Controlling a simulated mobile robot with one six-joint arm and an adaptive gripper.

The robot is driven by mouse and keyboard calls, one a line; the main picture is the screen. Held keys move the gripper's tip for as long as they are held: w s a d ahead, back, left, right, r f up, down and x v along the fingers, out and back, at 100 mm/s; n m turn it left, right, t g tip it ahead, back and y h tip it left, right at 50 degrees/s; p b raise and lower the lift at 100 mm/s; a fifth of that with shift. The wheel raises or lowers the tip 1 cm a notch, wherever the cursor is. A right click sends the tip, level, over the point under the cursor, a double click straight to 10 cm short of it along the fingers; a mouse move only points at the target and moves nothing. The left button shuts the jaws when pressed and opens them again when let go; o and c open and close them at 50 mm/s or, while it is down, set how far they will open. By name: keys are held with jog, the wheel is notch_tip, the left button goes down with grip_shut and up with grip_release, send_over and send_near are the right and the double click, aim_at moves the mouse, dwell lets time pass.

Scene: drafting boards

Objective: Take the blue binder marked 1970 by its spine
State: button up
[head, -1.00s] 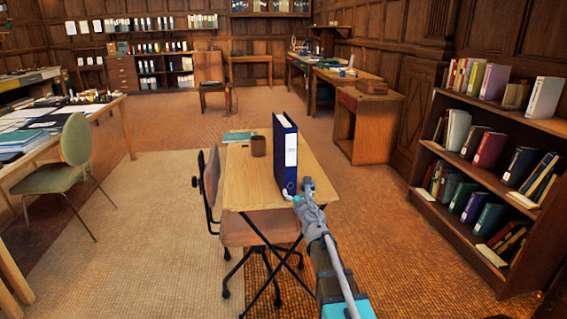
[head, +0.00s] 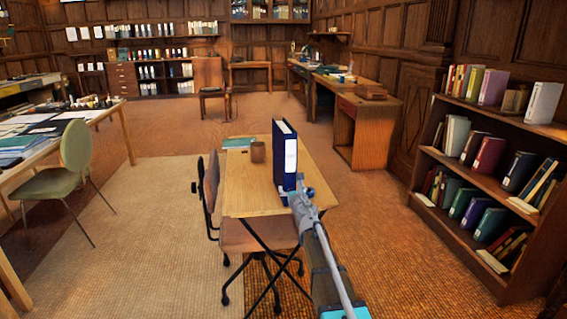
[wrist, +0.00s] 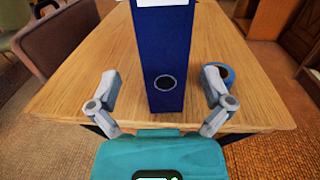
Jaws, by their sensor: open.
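The blue binder (head: 279,163) stands upright on the small wooden table (head: 240,192), with a white label on its spine. I cannot read any marking on the label. In the wrist view the blue spine (wrist: 165,62) rises straight ahead, with a dark round finger hole low on it and only the label's bottom edge in sight. My gripper (wrist: 164,92) is open, one finger on each side of the spine's lower part, with gaps showing between fingers and binder. In the head view my gripper (head: 297,190) is at the binder's near lower end.
A blue ring-shaped thing (wrist: 226,73) lies right of the binder, partly behind my right finger. A brown cup (head: 258,151) and a teal book (head: 238,142) are on the table's far left. A chair (head: 208,185) stands at its left side, and a bookcase (head: 475,170) stands to the right.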

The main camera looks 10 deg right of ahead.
jog(key=shift+w+a, duration=0.1)
jog(key=shift+w, duration=0.85)
jog(key=shift+w, duration=2.6)
jog(key=c, duration=1.2)
jog(key=shift+r, duration=0.15)
